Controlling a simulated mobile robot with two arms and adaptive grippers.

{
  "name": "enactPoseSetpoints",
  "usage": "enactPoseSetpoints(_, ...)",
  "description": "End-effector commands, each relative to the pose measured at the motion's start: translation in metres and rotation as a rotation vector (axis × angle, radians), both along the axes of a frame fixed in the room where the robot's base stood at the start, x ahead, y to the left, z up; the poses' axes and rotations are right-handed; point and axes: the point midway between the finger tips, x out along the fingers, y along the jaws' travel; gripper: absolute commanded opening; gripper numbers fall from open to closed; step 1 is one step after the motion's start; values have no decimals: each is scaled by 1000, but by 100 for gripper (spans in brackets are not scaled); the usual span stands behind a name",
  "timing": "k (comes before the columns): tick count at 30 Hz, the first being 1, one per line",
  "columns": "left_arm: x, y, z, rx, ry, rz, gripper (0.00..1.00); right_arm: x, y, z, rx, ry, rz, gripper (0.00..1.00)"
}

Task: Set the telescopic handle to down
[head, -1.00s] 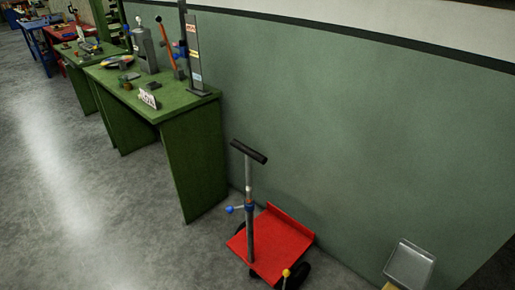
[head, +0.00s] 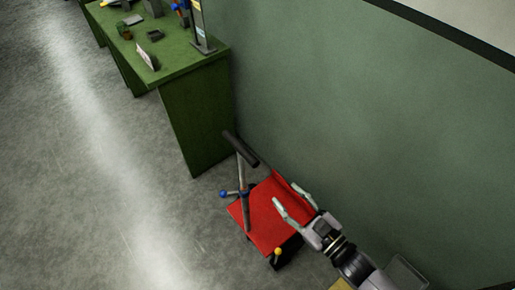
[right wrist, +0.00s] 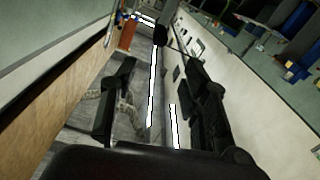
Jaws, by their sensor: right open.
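The telescopic handle is a grey pole (head: 242,178) with a black crossbar grip (head: 240,148) on top, standing up from a red cart (head: 262,225). A blue knob (head: 223,194) sticks out to the left from the pole's collar. My right gripper (head: 284,194) is over the cart's red bed, to the right of the pole and apart from it. Its pale fingers are spread with nothing between them. In the right wrist view, its dark fingers (right wrist: 160,95) are also apart; I cannot make out the handle there. My left gripper is not in view.
A green workbench (head: 192,115) with several items stands behind and left. The green wall (head: 350,110) runs close behind the cart. A grey tray-like thing (head: 405,271) is at lower right. The floor at left is clear.

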Motion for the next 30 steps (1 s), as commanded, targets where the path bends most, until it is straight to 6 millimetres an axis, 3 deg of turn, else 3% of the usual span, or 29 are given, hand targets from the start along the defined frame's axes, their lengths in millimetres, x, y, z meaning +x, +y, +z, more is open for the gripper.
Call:
enactPoseSetpoints(3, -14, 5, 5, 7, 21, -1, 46, 18, 12, 4, 3, -3, -1, 42)
enactPoseSetpoints(8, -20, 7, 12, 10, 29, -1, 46, 47, 33, 3, 1, -3, -3, 42)
enactPoseSetpoints(18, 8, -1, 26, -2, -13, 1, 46, 105, 75, 2, 0, 0, -3, 42)
enactPoseSetpoints(24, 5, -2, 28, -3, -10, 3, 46, 126, 90, 0, -1, 3, -4, 42)
enactPoseSetpoints(30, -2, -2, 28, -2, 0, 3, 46, 132, 95, -1, -2, 2, -3, 42)
